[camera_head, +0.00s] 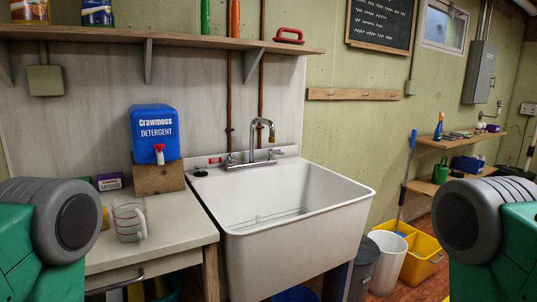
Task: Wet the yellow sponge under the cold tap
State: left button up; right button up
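A white utility sink (295,205) stands in the middle, its basin empty except for a thin wire-like rack or line on its floor. A chrome tap (264,128) with a curved spout rises at its back, with a left handle (231,161) and a right handle (276,154). A small red label (214,161) is left of the handles. I see no water running. A small yellow patch (105,218) shows beside my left arm on the counter; I cannot tell if it is the sponge. My arms show at both lower sides, but neither gripper is in view.
The left counter (180,232) holds a clear measuring jug (128,222), a small purple box (110,181) and a blue detergent container (155,133) on a wooden block (159,178). A shelf (150,39) hangs above. A white bin (384,262) and yellow mop bucket (421,255) stand right of the sink.

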aim_at(271, 151)
jog(key=i+l+u, duration=0.1)
jog(key=i+l, duration=0.95)
